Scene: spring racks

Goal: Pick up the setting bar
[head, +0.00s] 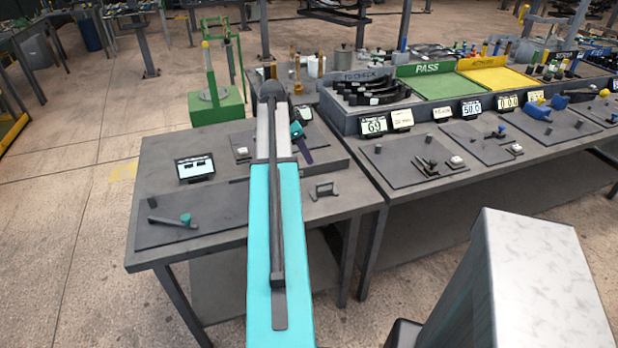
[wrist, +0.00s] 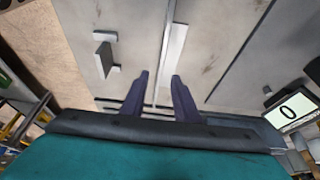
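A long, thin pale bar (wrist: 176,45), which looks like the setting bar, lies on the grey worktable in the wrist view. It runs lengthwise between and beyond my fingertips. My gripper (wrist: 160,75) has two dark purple fingers, apart, with nothing clearly held between them. The fingers point down at the table; I cannot tell how far above the bar they are.
A small grey bracket (head: 324,190) stands near the table's right edge; it also shows in the wrist view (wrist: 104,52). A small display (head: 195,168) stands at left, behind a dark rod with a teal end (head: 172,221). A second bench with trays (head: 430,85) stands at right.

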